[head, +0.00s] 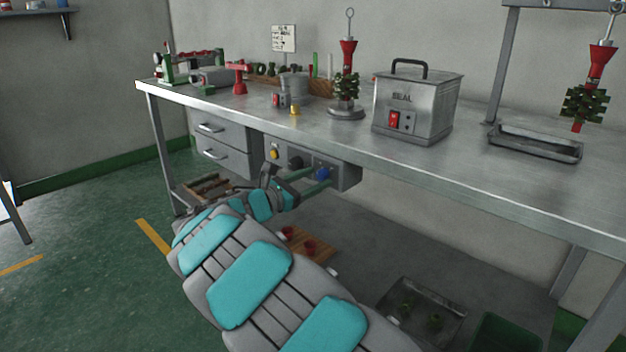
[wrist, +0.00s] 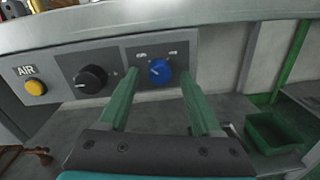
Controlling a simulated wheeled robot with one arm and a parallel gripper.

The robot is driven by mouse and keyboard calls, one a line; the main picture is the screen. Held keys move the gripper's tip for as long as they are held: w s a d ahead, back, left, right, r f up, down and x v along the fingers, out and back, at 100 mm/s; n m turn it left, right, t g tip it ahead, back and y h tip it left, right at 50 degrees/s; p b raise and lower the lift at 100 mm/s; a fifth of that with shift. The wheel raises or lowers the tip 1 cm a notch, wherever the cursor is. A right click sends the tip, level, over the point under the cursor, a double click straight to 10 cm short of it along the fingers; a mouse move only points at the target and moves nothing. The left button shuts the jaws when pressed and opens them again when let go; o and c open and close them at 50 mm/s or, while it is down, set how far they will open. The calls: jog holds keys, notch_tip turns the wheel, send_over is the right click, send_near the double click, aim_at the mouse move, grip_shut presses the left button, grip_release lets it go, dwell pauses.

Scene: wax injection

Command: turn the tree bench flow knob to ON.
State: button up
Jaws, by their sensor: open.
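The blue flow knob (wrist: 160,70) sits on a grey panel (wrist: 105,58) under the bench's front edge, with two small labels above it that are too blurred to read. A pale pointer mark shows on the knob, slanting up. In the head view the knob (head: 323,173) is at the panel's right end. My gripper (wrist: 160,82) is open, its two green fingers on either side of the knob in the wrist view. It also shows in the head view (head: 306,178), reaching toward the panel. I cannot tell whether the fingers touch the knob.
A black knob (wrist: 91,78) and a yellow button (wrist: 36,87) marked AIR are left of the blue knob. The bench top (head: 440,165) overhangs the panel. Drawers (head: 222,145) stand left. A tray (head: 425,310) and a green bin (head: 505,335) are below.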

grip_shut()
dwell(0.4)
jog(key=shift+m, duration=0.3)
jog(key=m+b, duration=0.3)
jog(key=shift+f+b, duration=0.2)
jog(key=shift+b, duration=0.1)
jog(key=m+b, duration=0.4)
jog(key=shift+m, duration=0.4)
jog(key=shift+m+b, duration=0.9)
jog(key=shift+b, duration=0.1)
jog(key=m+b, duration=0.4)
jog(key=b, duration=0.1)
jog(key=shift+d+m+y, duration=0.1)
jog(key=shift+m+y, duration=0.3)
jog(key=shift+r+m+b, duration=0.2)
jog(key=shift+m+b, duration=1)
jog(key=shift+b, duration=0.05)
